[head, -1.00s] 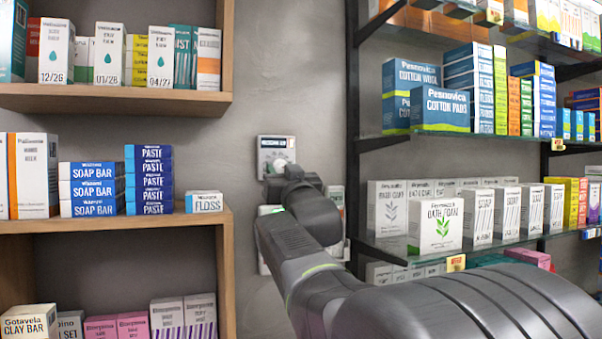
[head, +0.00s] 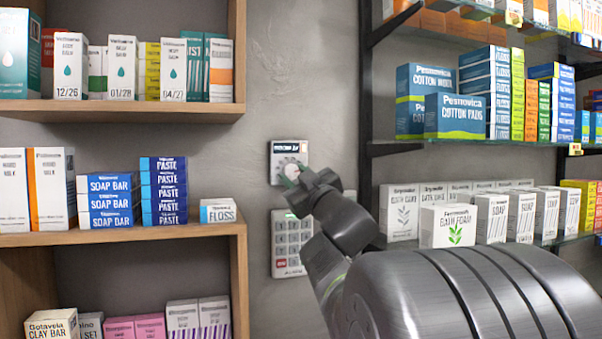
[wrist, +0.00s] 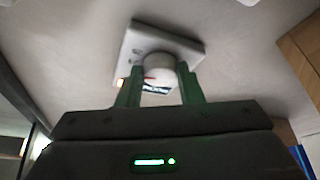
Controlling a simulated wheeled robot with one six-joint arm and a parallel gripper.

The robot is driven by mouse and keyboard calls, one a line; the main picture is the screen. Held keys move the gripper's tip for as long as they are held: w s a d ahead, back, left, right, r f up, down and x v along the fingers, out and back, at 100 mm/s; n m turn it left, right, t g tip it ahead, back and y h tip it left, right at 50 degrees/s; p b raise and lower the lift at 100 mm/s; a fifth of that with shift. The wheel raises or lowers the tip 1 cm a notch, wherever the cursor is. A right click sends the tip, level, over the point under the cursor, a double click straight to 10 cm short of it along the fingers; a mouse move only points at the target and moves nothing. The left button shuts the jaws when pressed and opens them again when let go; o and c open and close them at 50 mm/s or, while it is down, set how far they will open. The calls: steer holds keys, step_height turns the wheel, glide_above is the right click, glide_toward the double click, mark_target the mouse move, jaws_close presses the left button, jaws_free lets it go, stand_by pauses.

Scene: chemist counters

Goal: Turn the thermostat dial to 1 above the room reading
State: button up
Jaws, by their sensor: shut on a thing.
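The thermostat (head: 278,149) is a pale square plate on the grey wall, with a dark display strip along its top. The reading on the strip is too small to make out. Its round dial (wrist: 158,70) is pale and sits between my fingers in the wrist view, with a red mark at its left side. My gripper (wrist: 159,86) is shut on the dial, one green finger on each side. In the head view my gripper (head: 290,178) reaches the thermostat's lower part and hides some of the dial.
A keypad panel (head: 290,243) is on the wall just below the thermostat, close to my wrist. A wooden shelf unit (head: 240,229) with boxes stands at the left. Glass shelves (head: 400,245) with boxes on a black frame stand at the right.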

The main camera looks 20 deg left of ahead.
steer(key=shift+n, duration=0.3)
steer(key=o, duration=1)
steer(key=b+v, duration=0.3)
steer(key=v, duration=1.1)
steer(key=shift+w+d+r, duration=0.1)
steer(key=shift+r, duration=0.05)
steer(key=p+x, duration=0.3)
steer(key=x, duration=1.1)
steer(key=shift+f, duration=0.2)
